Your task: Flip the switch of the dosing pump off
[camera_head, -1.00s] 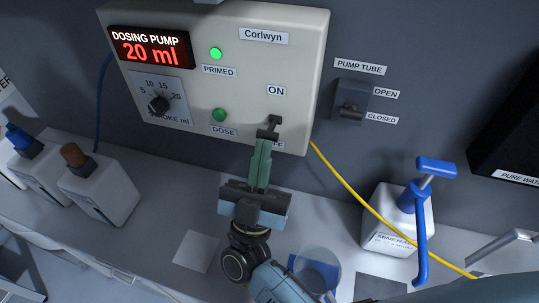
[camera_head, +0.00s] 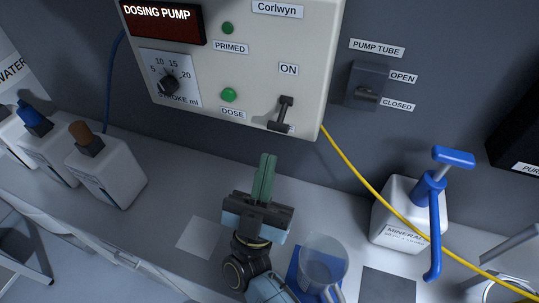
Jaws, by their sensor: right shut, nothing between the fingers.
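The dosing pump (camera_head: 240,70) is a pale box on the wall. Its display (camera_head: 160,22) shows only the title, with no number lit. The black switch (camera_head: 284,114) hangs at the lower right of its face, its lever pointing down, away from the ON label (camera_head: 288,69). The label under the lever is mostly hidden. The PRIMED lamp (camera_head: 228,28) is dark green, unlit. My right gripper (camera_head: 264,158) has green fingers, shut and empty, below the pump and clear of the switch. My left gripper is not in view.
The pump tube lever (camera_head: 367,95) is on the wall at right. A yellow tube (camera_head: 350,165) runs down past a white bottle with a blue hand pump (camera_head: 434,205). A clear jug (camera_head: 322,265) stands on a blue mat. Several white bottles (camera_head: 105,172) stand at left.

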